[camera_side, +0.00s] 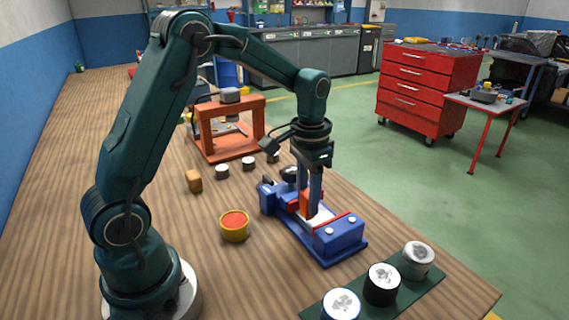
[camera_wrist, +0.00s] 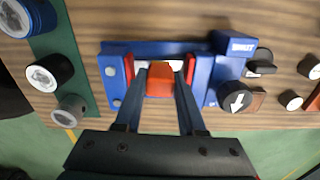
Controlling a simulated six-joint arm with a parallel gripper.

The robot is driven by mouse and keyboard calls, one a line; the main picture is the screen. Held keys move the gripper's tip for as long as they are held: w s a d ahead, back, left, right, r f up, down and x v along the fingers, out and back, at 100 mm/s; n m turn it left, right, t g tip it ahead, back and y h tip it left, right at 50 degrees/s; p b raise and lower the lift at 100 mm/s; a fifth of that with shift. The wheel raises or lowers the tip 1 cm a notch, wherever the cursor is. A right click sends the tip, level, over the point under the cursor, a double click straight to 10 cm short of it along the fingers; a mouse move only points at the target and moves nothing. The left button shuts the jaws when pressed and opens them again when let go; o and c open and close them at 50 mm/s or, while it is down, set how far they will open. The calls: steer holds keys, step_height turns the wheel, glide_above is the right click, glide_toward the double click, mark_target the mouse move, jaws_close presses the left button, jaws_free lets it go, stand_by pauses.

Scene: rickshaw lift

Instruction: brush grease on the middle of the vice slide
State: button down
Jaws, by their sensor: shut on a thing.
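The blue vice (camera_side: 338,238) lies on the wooden bench, with red-lined jaws set apart; it also shows in the wrist view (camera_wrist: 228,66). Its pale slide (camera_side: 323,215) shows between the jaws, and parts of it show in the wrist view. My gripper (camera_side: 313,208) points down between the vice jaws. In the wrist view my gripper (camera_wrist: 160,72) is shut on an orange block (camera_wrist: 160,80), just over the slide. Bristles are hidden, and I cannot tell whether the block touches the slide. A yellow tin with red contents (camera_side: 235,226) stands left of the vice.
A green strip (camera_side: 415,292) with several round tins lies at the front right. An orange press frame (camera_side: 228,125) stands behind. A small orange-brown block (camera_side: 194,181) and several round pieces (camera_side: 222,172) lie left of and behind the vice. The bench's right edge is near the vice.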

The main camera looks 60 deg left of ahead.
steer(key=shift+d, duration=0.5)
steer(key=shift+w, duration=2.75)
steer(key=shift+s, duration=2.85)
steer(key=shift+w+f, duration=0.15)
steer(key=shift+f, duration=0.1)
steer(key=shift+r, duration=3.5)
